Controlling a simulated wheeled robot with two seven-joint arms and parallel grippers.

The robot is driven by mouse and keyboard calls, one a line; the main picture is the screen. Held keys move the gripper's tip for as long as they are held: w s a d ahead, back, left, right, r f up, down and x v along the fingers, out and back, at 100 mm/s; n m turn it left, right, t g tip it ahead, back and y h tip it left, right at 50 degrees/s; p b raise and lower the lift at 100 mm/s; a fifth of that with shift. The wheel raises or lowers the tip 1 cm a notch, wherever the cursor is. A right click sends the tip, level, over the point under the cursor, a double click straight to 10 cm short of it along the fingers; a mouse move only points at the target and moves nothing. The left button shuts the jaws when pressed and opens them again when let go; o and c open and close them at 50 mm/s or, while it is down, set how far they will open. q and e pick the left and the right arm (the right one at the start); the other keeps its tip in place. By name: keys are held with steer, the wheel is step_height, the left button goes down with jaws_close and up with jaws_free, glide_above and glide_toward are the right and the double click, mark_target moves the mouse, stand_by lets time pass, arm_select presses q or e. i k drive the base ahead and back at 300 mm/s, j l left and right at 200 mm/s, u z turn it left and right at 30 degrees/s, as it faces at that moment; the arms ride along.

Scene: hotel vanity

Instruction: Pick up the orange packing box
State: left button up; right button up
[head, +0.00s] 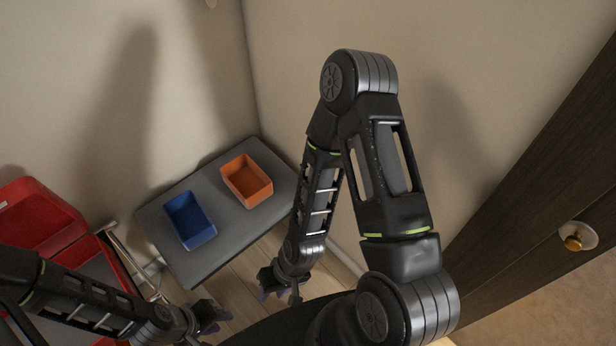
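The orange packing box (247,181) is an open, empty-looking tray-shaped box. It sits on the right part of a grey table (224,222) near the wall corner. My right gripper (274,292) hangs low in front of the table, below and to the right of the box, apart from it. My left gripper (212,318) is at the bottom of the view, also apart from the box. Both grippers are small and dark here, and their fingers are hard to make out. I see nothing held in either.
A blue box (190,220) sits left of the orange box on the same table. A red open suitcase (38,217) with a metal handle (130,260) stands at the left. Walls close in behind the table. A dark wooden door (545,165) with a brass knob is at the right.

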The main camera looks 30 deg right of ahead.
mark_target(248, 182)
steer(key=z, duration=0.5)
steer(key=i+j, duration=0.1)
steer(key=j, duration=0.3)
steer(key=i+j, duration=0.15)
steer(key=j, duration=0.25)
steer(key=z, duration=1.55)
